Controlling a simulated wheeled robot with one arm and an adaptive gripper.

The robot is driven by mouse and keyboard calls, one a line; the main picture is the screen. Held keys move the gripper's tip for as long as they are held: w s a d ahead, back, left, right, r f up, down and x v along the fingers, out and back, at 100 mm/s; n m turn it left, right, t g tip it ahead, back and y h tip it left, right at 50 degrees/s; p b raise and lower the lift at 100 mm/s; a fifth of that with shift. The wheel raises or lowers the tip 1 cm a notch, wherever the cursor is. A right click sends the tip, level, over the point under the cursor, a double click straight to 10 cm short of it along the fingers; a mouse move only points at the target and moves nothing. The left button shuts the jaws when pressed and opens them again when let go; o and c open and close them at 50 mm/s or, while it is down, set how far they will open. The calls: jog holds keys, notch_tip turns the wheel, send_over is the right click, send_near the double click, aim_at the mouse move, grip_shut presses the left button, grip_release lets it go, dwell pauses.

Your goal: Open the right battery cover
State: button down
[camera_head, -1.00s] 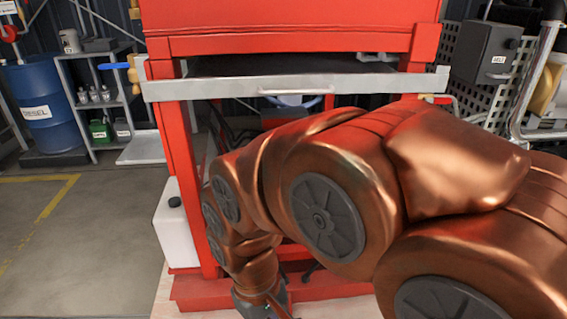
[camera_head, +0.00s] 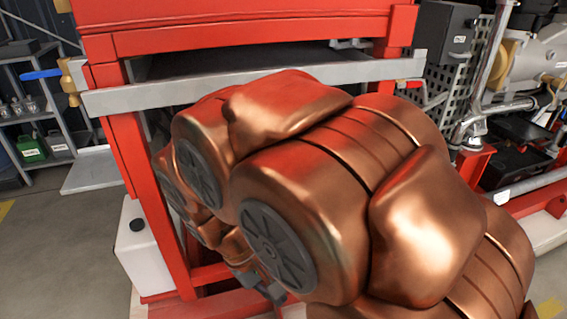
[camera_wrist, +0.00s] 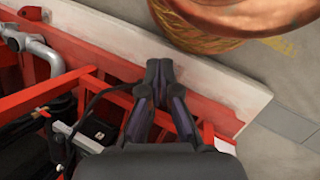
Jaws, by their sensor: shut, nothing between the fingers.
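In the wrist view my gripper (camera_wrist: 159,72) is shut and empty, its two dark fingertips together over a pale ledge beside a red frame (camera_wrist: 85,85). A black box (camera_wrist: 92,135) with a pale patch lies low to the left of the fingers, inside the red frame, with a thin black cable near it. I cannot tell whether it is the right battery or its cover. In the head view my copper arm covers the inside of the red pump frame (camera_head: 128,170), so no battery cover can be made out there.
A grey rail (camera_head: 150,97) crosses the frame's front. A white container (camera_head: 145,250) stands at its left foot. A shelf (camera_head: 40,120) is at the far left. A black box (camera_head: 445,42) and pipes (camera_head: 490,70) are at the right. Grey floor is open at left.

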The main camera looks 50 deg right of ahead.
jog(key=w+d+r+m+g+h+b, duration=0.1)
jog(key=w+d+h, duration=0.25)
jog(key=d, duration=0.55)
jog(key=w+d+r+g+h+b, duration=0.1)
jog(key=w+d+g+h, duration=0.15)
jog(key=d+h, duration=0.45)
jog(key=w+d+r+m+g+h+b, duration=0.1)
jog(key=w+d+h, duration=0.25)
jog(key=d, duration=0.75)
jog(key=w+d+f+n+t+h+b, duration=0.1)
jog(key=w+d+f+n+t+h, duration=0.1)
jog(key=w+f+n+t, duration=0.75)
jog(key=w+d+f+n+t+h+b, duration=0.15)
jog(key=w+f+t, duration=0.35)
jog(key=w, duration=1)
jog(key=shift+m, duration=0.3)
jog(key=x, duration=0.3)
jog(key=b+x, duration=0.1)
jog(key=x, duration=0.3)
jog(key=b+x, duration=0.1)
jog(key=x, duration=0.2)
jog(key=shift+s+d+r, duration=0.1)
jog(key=shift+d+r, duration=0.15)
jog(key=shift+r, duration=0.1)
jog(key=shift+d+r, duration=0.1)
